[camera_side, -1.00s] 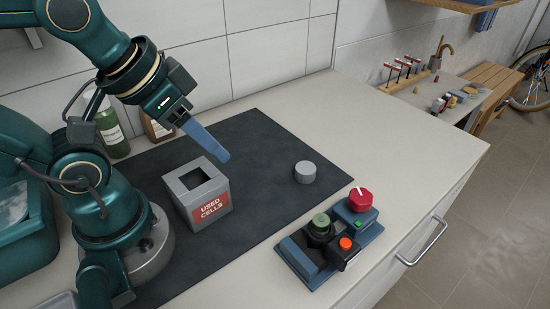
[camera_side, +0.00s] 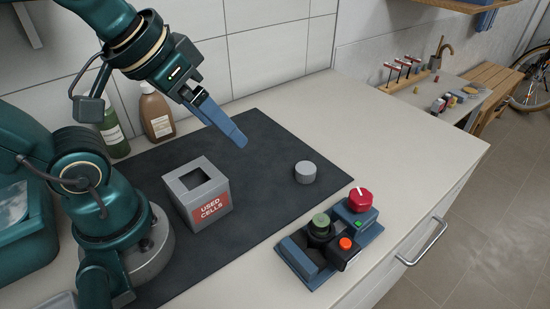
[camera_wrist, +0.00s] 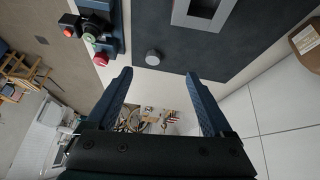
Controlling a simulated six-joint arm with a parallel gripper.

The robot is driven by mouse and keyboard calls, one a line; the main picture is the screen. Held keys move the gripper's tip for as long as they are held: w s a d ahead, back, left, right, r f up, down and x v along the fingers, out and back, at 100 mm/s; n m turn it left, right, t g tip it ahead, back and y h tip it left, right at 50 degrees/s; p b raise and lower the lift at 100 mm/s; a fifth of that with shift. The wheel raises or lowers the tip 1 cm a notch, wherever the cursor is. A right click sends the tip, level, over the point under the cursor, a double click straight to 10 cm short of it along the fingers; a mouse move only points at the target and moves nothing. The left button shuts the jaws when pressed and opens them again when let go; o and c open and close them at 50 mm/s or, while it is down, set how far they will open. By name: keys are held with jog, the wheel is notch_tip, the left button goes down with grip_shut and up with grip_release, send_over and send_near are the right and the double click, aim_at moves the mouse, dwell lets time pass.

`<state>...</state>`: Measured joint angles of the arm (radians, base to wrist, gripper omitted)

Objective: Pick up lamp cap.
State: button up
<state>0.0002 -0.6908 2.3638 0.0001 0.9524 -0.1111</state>
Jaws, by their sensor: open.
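A short grey cylinder (camera_side: 306,172) stands on the dark mat, right of the box; it also shows in the wrist view (camera_wrist: 152,58). A blue device (camera_side: 330,240) carries a round green cap-like piece (camera_side: 321,221), a red knob and an orange button. I cannot tell for sure which of these is the lamp cap. My gripper (camera_side: 240,142) is in the air over the back of the mat, behind and left of the cylinder and touching nothing. In the wrist view its two blue fingers (camera_wrist: 158,76) are apart and empty.
A grey open-topped box labelled USED CELLS (camera_side: 215,208) stands on the mat (camera_side: 265,205) nearer my base. A brown bottle (camera_side: 157,115) and a green bottle (camera_side: 113,140) stand by the tiled wall.

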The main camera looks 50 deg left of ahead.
jog(key=w+r+n+g, duration=0.1)
jog(key=w+r+n, duration=0.1)
jog(key=w, duration=0.6)
jog(key=n+g, duration=0.1)
jog(key=g, duration=0.3)
send_over(306, 168)
jog(key=f, duration=1)
jog(key=shift+w+a+f, duration=0.1)
jog(key=shift+w, duration=0.1)
jog(key=shift+g, duration=0.5)
jog(key=f, duration=0.9)
jog(key=shift+s, duration=0.2)
jog(key=c, duration=1.3)
